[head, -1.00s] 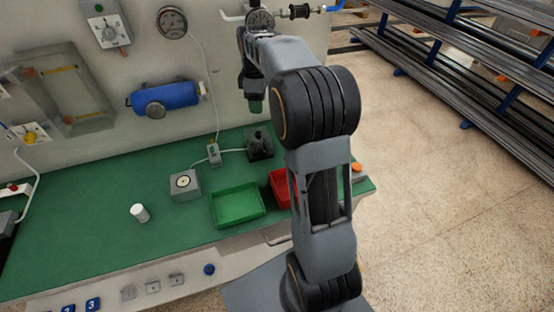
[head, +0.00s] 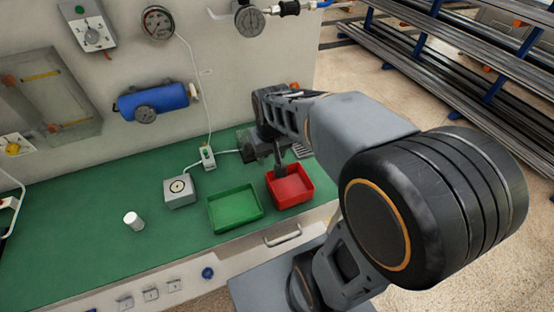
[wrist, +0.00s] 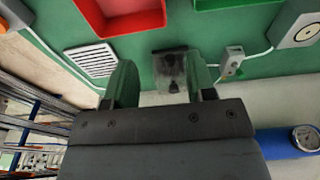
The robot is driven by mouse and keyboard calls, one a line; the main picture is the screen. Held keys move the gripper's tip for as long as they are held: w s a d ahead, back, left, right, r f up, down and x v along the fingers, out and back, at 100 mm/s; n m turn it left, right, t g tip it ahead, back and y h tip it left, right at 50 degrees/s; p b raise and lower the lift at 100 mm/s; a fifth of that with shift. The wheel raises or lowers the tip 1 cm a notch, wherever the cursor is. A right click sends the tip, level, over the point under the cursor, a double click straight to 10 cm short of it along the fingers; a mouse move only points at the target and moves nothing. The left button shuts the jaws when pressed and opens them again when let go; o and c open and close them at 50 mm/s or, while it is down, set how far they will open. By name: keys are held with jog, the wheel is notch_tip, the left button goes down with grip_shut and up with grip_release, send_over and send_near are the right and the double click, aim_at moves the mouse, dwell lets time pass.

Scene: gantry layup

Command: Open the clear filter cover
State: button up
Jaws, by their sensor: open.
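A clear, see-through cover (head: 50,98) is mounted on the grey wall panel at the left of the head view, with yellow and orange parts showing behind it. It looks shut. I take it for the filter cover. My gripper (head: 280,156) is far to its right, low over the bench by the red tray. In the wrist view my gripper (wrist: 162,84) is open, with its two fingers apart and nothing held. A dark block with a black knob (wrist: 175,70) shows beyond and between the fingers, apart from them. The cover is not in the wrist view.
The green bench (head: 80,230) holds a red tray (head: 303,192), a green tray (head: 236,222), a grey box (head: 180,192) and a white cylinder (head: 133,221). A blue tank (head: 155,101) and gauges stick out from the wall. Metal racks (head: 450,60) stand at the right.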

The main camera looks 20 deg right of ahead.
jog(key=shift+s+a+r, duration=0.1)
jog(key=shift+s+a, duration=0.15)
jog(key=shift+s, duration=0.5)
jog(key=shift+s+a, duration=0.25)
jog(key=shift+s, duration=0.5)
